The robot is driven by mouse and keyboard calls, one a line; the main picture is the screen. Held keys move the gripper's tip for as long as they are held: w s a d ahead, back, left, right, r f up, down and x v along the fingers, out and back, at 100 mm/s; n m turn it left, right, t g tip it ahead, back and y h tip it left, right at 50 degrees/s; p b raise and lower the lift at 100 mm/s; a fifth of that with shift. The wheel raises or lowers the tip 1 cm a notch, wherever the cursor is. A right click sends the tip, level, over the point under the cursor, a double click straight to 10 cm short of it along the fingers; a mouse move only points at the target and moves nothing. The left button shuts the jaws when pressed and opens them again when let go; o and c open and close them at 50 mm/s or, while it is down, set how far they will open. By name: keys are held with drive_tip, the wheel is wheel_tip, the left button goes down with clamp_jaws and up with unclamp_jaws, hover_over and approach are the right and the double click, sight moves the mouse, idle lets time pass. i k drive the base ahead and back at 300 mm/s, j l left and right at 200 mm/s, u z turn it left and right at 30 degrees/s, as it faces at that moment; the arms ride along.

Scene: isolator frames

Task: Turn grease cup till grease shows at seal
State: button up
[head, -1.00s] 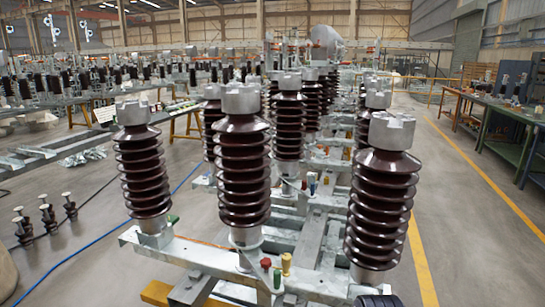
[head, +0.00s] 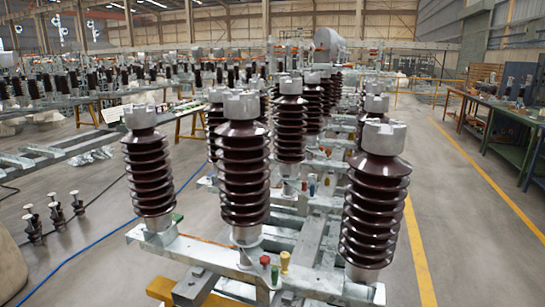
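Several small coloured fittings stand at the front of the steel frame (head: 190,255) in the head view: a red-topped one (head: 265,261), a green one (head: 275,274) and a yellow, brass-like one (head: 285,262). They stand close together, just right of the foot of the middle brown insulator (head: 243,175). I cannot tell which is the grease cup. The seal and any grease are too small to make out. My gripper is not in view.
A left insulator (head: 149,180) and a right insulator (head: 376,205) flank the fittings, with more rows behind. Workbenches (head: 510,128) line the right side. The floor right of the frame (head: 470,240) is clear.

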sight(284, 255)
drive_tip(key=k+l, duration=0.15)
drive_tip(key=k+j, duration=0.1)
drive_tip(key=k, duration=0.15)
drive_tip(key=j+z, duration=0.1)
drive_tip(key=j, duration=0.15)
drive_tip(key=i+u, duration=0.2)
drive_tip(key=i, duration=1.15)
drive_tip(key=j, duration=0.1)
